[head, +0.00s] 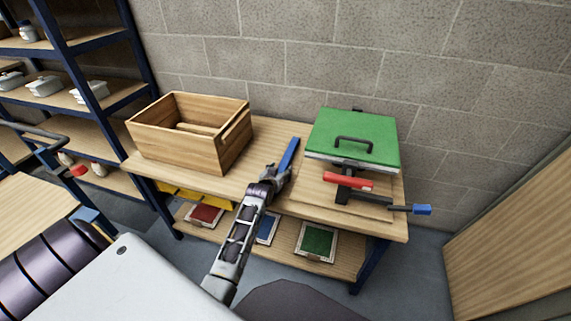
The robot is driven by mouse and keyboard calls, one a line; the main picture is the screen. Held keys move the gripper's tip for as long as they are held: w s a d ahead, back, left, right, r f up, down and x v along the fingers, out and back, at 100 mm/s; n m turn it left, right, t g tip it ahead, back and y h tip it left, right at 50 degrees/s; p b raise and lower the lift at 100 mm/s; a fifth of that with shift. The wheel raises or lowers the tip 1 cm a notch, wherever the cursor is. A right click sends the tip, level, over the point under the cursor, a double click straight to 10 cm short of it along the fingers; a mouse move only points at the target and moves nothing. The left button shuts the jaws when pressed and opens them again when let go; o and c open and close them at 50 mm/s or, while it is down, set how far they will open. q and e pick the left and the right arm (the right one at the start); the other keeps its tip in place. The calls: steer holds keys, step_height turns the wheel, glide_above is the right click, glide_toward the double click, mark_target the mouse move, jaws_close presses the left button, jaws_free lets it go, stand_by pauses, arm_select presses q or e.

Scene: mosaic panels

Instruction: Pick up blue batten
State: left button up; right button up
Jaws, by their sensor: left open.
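The blue batten (289,153) lies on the wooden workbench top (263,142), between the wooden crate and the green-lidded press. It is slanted, its far end up and to the right. My left gripper (278,174) is open at the batten's near end, which it partly hides. I cannot tell whether the fingers touch the batten or sit around it. My right gripper is not in view.
An open wooden crate (184,150) stands left of the batten. A press with a green lid (352,130), a red part (348,181) and a blue-ended handle (422,210) stands right. Framed mosaic panels lie on the lower shelf (345,265). A block wall is behind.

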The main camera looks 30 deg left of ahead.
arm_select(q)
steer(key=c, duration=1.3)
steer(key=shift+o, duration=0.2)
steer(key=shift+r, duration=0.15)
